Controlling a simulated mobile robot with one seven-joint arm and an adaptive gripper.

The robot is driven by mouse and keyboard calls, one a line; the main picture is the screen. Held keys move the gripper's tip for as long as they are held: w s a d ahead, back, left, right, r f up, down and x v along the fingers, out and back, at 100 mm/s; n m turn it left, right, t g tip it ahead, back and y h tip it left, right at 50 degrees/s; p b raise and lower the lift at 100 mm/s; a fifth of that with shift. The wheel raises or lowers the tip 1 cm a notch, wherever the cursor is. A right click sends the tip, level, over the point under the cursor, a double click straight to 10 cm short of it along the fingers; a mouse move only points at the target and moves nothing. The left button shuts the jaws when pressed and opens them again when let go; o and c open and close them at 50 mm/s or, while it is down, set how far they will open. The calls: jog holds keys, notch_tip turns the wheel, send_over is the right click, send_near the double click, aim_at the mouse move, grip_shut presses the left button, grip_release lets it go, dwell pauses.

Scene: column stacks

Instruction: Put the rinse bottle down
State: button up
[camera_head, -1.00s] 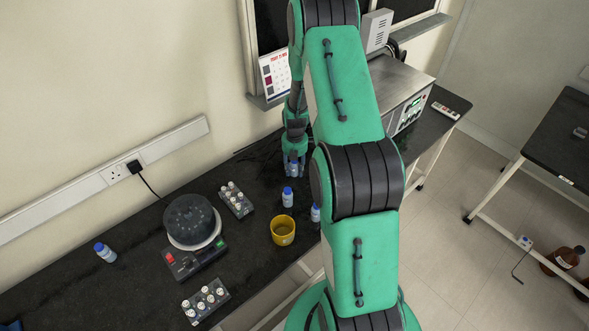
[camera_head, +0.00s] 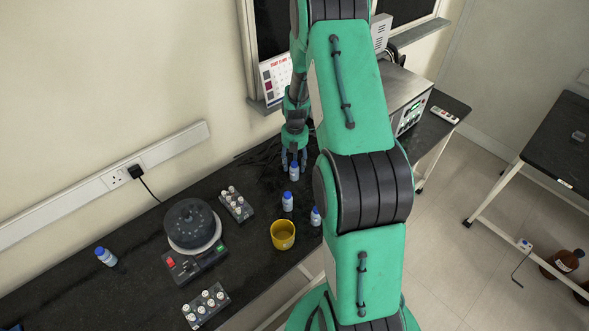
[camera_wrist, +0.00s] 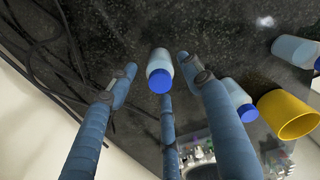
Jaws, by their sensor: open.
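A small white bottle with a blue cap (camera_head: 294,172) stands upright on the black bench, just below my gripper. In the wrist view this bottle (camera_wrist: 160,66) sits between the spread fingers with gaps on both sides. My gripper (camera_head: 293,157) is open and empty, its fingertips pointing down around or just above the cap. The fingers also show in the wrist view (camera_wrist: 158,75). Similar blue-capped bottles stand nearer the front, one left (camera_head: 287,201) and one right (camera_head: 315,216). No label tells which is the rinse bottle.
A yellow cup (camera_head: 283,235) stands in front of the bottles. Two vial racks (camera_head: 236,205) (camera_head: 206,305), a round dark device (camera_head: 192,226) and another blue-capped bottle (camera_head: 106,257) are to the left. Dark cables (camera_wrist: 42,45) lie behind the gripper. A metal instrument (camera_head: 402,95) stands at right.

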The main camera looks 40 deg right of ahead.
jog(key=shift+r, duration=2.95)
jog(key=shift+a+r, duration=0.1)
jog(key=shift+r, duration=0.2)
jog(key=s+a+r+m+t, duration=0.1)
jog(key=s+a+r+m, duration=0.15)
jog(key=a+r, duration=0.5)
jog(key=s+a+r+m+t, duration=0.1)
jog(key=a+r+m, duration=0.35)
jog(key=r, duration=0.55)
jog(key=s+a+r+m+t, duration=0.1)
jog(key=s+a+r+m, duration=0.1)
jog(key=a+r, duration=0.55)
jog(key=s+a+r+m+t, duration=0.1)
jog(key=s+a+r+m, duration=0.5)
jog(key=s, duration=0.5)
jog(key=s+a+r+m+t, duration=0.1)
jog(key=s+a+r+m, duration=0.5)
jog(key=s, duration=0.5)
jog(key=shift+s+a+r+t, duration=0.35)
jog(key=shift+a+r, duration=0.25)
jog(key=shift+a, duration=0.6)
